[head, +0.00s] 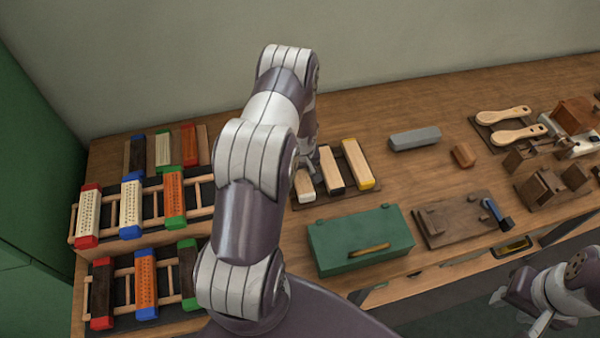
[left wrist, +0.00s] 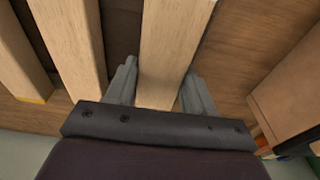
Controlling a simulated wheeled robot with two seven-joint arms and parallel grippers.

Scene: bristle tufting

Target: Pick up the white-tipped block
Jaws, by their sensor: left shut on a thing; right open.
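The white-tipped block (head: 305,187) is pale wood with its white end toward me, at the left of a row of three on a dark mat. My left gripper (head: 311,160), partly hidden by my own arm, is at its far part. In the left wrist view the gripper (left wrist: 160,88) has one finger on each side of the block (left wrist: 175,40), shut on it; the white tip is out of that view. I cannot tell whether the block is off the mat. My right gripper (head: 521,312) is open and empty at the lower right, away from the blocks.
A black-tipped block (head: 331,168) and a yellow-tipped block (head: 356,160) lie close to the right. A green box (head: 340,240) stands in front. Racks of coloured blocks (head: 130,208) are at the left. A grey bar (head: 415,138) lies farther right.

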